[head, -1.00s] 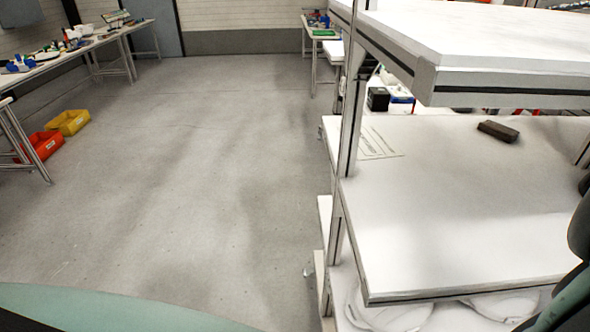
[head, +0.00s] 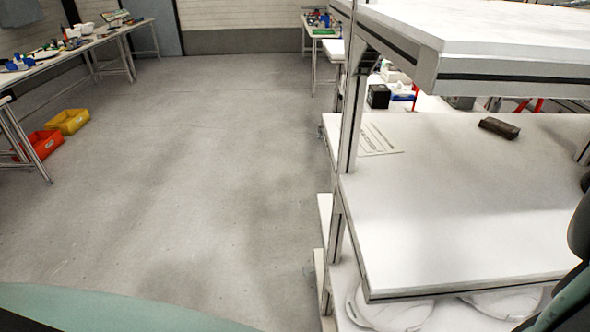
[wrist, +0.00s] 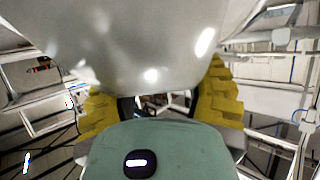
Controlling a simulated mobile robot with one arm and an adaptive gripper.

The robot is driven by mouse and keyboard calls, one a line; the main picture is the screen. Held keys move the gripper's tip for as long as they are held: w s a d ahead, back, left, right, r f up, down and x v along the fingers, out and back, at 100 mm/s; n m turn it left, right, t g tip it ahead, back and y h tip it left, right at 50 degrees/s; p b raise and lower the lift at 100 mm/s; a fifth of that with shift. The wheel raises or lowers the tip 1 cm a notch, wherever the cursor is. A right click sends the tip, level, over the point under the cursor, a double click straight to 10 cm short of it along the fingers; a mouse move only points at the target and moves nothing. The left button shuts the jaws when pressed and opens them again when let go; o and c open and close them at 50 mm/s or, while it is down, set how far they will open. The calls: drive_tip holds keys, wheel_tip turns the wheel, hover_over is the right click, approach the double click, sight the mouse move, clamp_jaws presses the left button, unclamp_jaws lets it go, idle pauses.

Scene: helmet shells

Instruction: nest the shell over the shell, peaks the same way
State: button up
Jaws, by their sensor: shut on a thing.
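In the wrist view a smooth, glossy white shell (wrist: 150,45) fills the upper middle, very close to the camera. My gripper (wrist: 158,100) has its yellow ribbed fingers on both sides of the shell's lower part and is shut on it. Which way its peak points cannot be told from this close. In the head view, white rounded shells show on the low shelf: one (head: 388,312) at the left and another (head: 503,301) to its right, both partly hidden by the shelf board above. My gripper is not in the head view.
The middle shelf board (head: 440,215) is mostly bare, with a dark brown block (head: 499,128) and a printed sheet (head: 380,139) on it. A shelf post (head: 349,120) stands at its left. Yellow (head: 67,121) and red (head: 42,146) bins lie on the floor at left. The floor between is clear.

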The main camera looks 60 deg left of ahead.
drive_tip(key=shift+f+b, duration=1.2)
drive_tip(key=shift+b, duration=0.15)
drive_tip(key=o, duration=1.4)
drive_tip(key=shift+r, duration=0.1)
